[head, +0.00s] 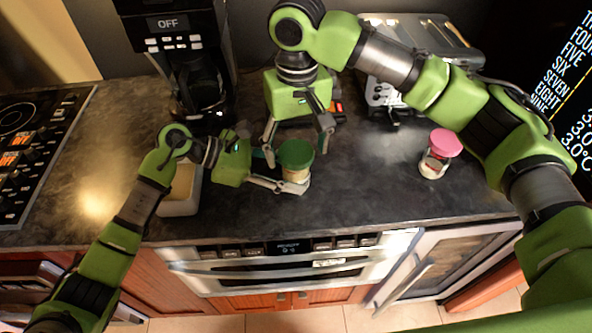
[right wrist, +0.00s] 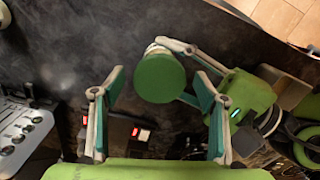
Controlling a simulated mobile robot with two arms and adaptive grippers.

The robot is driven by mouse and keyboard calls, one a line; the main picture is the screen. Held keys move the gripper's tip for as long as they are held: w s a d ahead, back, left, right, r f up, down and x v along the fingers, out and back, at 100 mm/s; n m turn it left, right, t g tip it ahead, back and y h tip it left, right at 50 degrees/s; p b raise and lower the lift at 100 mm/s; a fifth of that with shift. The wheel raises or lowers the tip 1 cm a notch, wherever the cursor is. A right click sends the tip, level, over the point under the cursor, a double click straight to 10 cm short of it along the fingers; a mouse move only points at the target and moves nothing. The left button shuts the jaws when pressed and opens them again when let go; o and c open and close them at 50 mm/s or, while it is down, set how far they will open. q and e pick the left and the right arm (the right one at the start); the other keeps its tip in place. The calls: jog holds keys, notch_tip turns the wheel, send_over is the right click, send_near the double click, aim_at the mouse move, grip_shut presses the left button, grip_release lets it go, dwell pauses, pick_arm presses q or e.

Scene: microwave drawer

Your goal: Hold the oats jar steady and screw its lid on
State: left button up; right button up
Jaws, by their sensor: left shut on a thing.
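The oats jar (head: 297,176) stands upright on the counter, a short pale jar with a green lid (head: 296,153) over its mouth. The lid also shows from above in the right wrist view (right wrist: 160,79). I cannot tell how tightly the lid sits. My left gripper (head: 291,172) comes in from the left, low down, and is shut on the jar's body. My right gripper (head: 298,158) points down from behind and above the jar. Its fingers are spread wide, one on each side of the lid, with clear gaps and nothing between them gripped.
A jar with a pink lid (head: 441,150) stands to the right. A toaster (head: 385,92) and a coffee maker (head: 185,60) stand at the back. A pale box (head: 180,207) is near the front edge, beside my left arm. The cooktop (head: 30,150) is at the left.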

jog(key=c, duration=1.3)
jog(key=m, duration=0.9)
jog(key=shift+d, duration=0.15)
jog(key=m, duration=0.5)
jog(key=shift+d+f, duration=0.1)
jog(key=m, duration=0.4)
